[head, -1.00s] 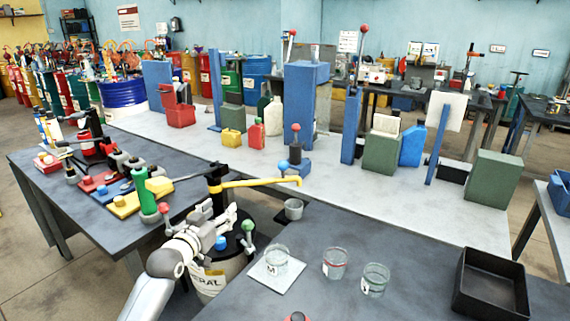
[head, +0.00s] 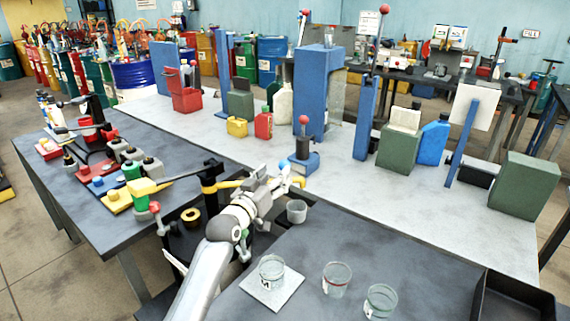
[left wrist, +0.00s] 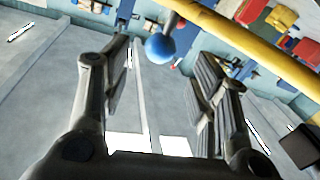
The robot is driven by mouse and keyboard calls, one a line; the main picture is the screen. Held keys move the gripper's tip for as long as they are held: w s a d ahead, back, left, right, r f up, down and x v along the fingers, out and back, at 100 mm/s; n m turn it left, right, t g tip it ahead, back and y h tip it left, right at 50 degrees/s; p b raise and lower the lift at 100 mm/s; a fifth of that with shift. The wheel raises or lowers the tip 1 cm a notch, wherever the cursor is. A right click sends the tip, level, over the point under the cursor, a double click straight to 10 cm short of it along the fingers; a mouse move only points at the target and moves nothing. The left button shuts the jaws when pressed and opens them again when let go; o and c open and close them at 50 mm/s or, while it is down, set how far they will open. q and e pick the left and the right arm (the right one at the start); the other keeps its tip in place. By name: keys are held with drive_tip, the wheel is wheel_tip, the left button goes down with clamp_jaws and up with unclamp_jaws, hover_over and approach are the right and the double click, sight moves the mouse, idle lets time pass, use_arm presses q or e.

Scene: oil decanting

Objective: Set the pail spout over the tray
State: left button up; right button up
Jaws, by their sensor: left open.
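The yellow pail spout (head: 228,184) runs to the right from a black post, with a blue ball (head: 284,164) near its far end. My left gripper (head: 275,182) is open and empty at that end, covering part of the spout. In the left wrist view, the blue ball (left wrist: 160,46) shows beyond the gap between the open fingers (left wrist: 163,90), and the yellow pipe (left wrist: 240,40) crosses above the right finger; contact cannot be told. The pail is mostly hidden behind my arm. The black tray (head: 519,291) is at the lower right, cut by the frame, away from the spout.
A grey cup (head: 297,211) sits below the spout end. A glass beaker stands on a white pad (head: 285,291), with two more beakers (head: 336,280) (head: 380,302) to its right. A red-knobbed lever (head: 304,120) stands behind. The dark bench between beakers and tray is clear.

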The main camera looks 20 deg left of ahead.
sight(282, 168)
use_arm(q)
drive_tip(key=w, duration=0.5)
drive_tip(key=shift+d, duration=0.4)
drive_tip(key=shift+w, duration=0.35)
drive_tip(key=shift+w+d+f, duration=0.1)
drive_tip(key=shift+w, duration=0.6)
drive_tip(key=shift+c, duration=0.4)
clamp_jaws()
use_arm(e)
drive_tip(key=shift+w+a+r, duration=0.1)
drive_tip(key=shift+w+r, duration=0.1)
drive_tip(key=shift+w, duration=0.25)
drive_tip(key=shift+w+a+r, duration=0.1)
drive_tip(key=shift+w+r, duration=0.05)
drive_tip(key=shift+w, duration=0.3)
